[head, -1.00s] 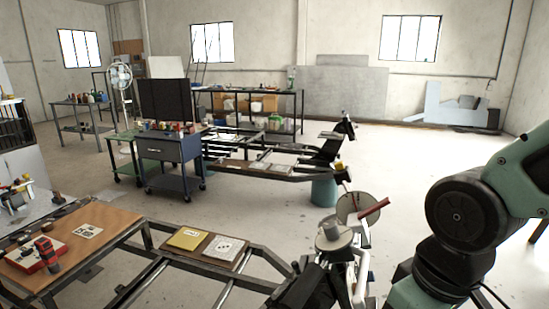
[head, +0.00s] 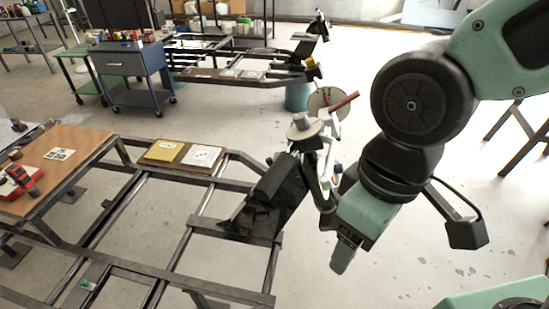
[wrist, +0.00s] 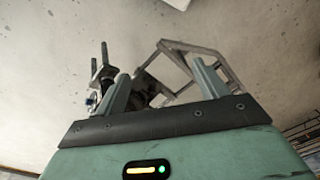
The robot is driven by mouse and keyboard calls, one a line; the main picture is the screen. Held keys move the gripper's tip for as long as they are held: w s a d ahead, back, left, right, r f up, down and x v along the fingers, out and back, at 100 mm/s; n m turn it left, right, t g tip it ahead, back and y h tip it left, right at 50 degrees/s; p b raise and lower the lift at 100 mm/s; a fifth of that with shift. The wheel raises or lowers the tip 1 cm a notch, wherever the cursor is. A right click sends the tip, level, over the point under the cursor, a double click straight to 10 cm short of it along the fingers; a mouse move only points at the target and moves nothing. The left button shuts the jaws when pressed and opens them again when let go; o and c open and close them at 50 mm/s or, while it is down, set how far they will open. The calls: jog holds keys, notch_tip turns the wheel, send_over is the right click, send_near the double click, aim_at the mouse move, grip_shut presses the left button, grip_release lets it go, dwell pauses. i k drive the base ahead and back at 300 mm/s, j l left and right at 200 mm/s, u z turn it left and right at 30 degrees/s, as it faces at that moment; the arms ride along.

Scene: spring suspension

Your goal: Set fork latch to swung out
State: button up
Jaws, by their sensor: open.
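A suspension assembly stands at the end of a dark metal frame, with a pale disc (head: 304,129) and a red bar (head: 342,102) on top. Black covering (head: 270,200) drapes below it. I cannot single out the fork latch in the head view. My gripper (head: 341,256) hangs just right of the assembly, pointing down, apart from it. In the wrist view my gripper (wrist: 160,88) has its two fingers spread with nothing held between them. A dark bracket with two upright prongs (wrist: 100,66) shows beyond the left finger; whether it is the fork latch I cannot tell.
A wooden-topped table (head: 65,150) stands at left. A blue cart (head: 135,75) and another frame stand behind. Floor at right of the assembly is mostly clear.

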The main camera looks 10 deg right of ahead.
aim_at(269, 160)
jog(key=i+j, duration=0.1)
jog(key=j, duration=0.75)
jog(key=i+j, duration=0.15)
jog(key=j, duration=0.3)
jog(key=i+l, duration=0.1)
jog(key=l, duration=0.2)
jog(key=i+l, duration=0.15)
jog(key=l, duration=0.2)
